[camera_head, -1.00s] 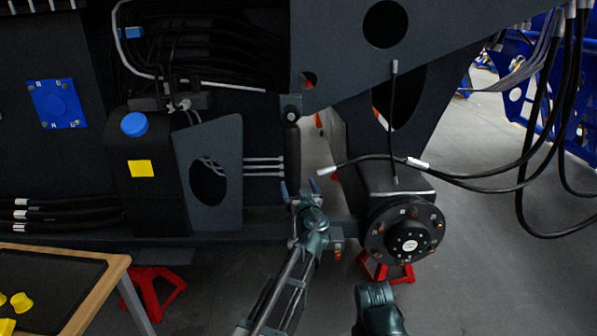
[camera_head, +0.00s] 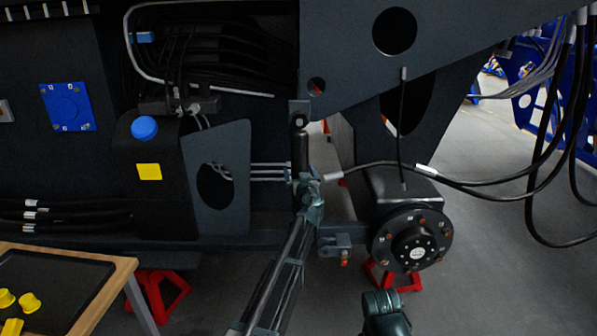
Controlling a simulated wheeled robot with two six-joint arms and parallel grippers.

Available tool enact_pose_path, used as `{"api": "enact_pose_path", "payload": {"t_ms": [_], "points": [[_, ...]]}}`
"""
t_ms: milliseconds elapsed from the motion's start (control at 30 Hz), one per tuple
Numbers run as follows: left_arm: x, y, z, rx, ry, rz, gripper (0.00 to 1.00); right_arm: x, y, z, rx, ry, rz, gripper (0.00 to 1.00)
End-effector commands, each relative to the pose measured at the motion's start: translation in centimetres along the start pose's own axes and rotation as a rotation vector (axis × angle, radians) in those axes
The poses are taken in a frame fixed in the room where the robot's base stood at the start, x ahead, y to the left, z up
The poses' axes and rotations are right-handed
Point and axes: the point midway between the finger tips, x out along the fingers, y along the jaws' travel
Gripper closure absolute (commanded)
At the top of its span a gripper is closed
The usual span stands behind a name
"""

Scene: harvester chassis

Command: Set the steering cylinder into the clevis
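The steering cylinder (camera_head: 301,150) is a dark upright tube, with its upper end at a bracket (camera_head: 299,113) under the chassis. My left gripper (camera_head: 304,180) is at the cylinder's lower part, with the fingers at its sides. I cannot tell if they are shut on it. The gripper hides the cylinder's lower end. A grey lug-like bracket (camera_head: 335,243), possibly the clevis, sits on the axle below and right of the gripper. Only a teal part of my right arm shows at the bottom; its gripper is not visible.
A hose (camera_head: 380,164) with a pale end runs right from beside the gripper. The round wheel hub (camera_head: 413,240) stands right of the bracket, above a red stand (camera_head: 385,275). A table (camera_head: 103,285) with yellow parts is at lower left.

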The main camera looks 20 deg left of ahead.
Motion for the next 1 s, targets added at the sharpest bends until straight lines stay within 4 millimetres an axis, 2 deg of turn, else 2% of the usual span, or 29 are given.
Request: {"api": "enact_pose_path", "payload": {"t_ms": [133, 467, 1000], "points": [[0.96, -0.01, 0.0, 0.0, 0.0, -0.001, 0.0, 0.0, 0.0, 0.0, 0.0, 0.0, 0.0, 0.5], [1.06, -0.05, 0.0, 0.0, 0.0, 0.0, 0.0, 0.0, 0.0, 0.0, 0.0, 0.0, 0.0, 0.5], [1.05, -0.04, 0.0, 0.0, 0.0, 0.0, 0.97, 0.0, 0.0, 0.0, 0.0, 0.0, 0.0, 0.5]]}}
